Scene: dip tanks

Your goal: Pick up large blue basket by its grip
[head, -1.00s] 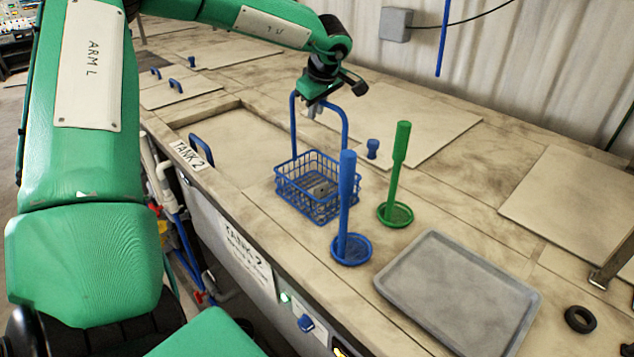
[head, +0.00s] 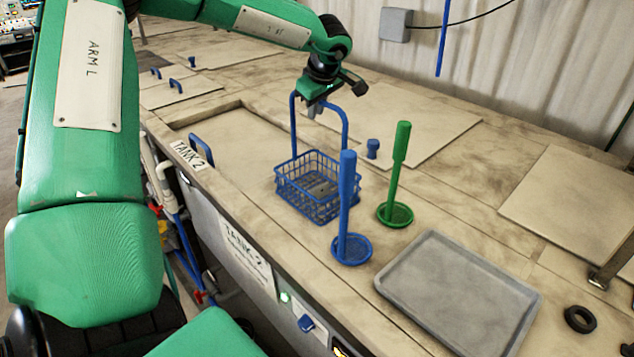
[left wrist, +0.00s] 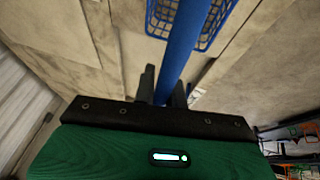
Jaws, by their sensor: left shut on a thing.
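The large blue basket (head: 310,202) is a wire-mesh basket with a tall arched handle, standing on the counter beside the tank opening. A greyish thing lies inside it. My left gripper (head: 315,108) is at the top bar of the handle and is shut on it. In the left wrist view the blue grip bar (left wrist: 180,45) runs between the two fingers of my left gripper (left wrist: 163,88), with the basket's mesh (left wrist: 164,18) beyond. The basket looks upright; I see no clear gap under it. My right gripper is not in view.
A blue long-handled dipper (head: 347,205) stands just right of the basket, a green one (head: 397,170) behind it. A grey tray (head: 460,290), a black ring (head: 580,319) and a blue knob (head: 373,148) are to the right.

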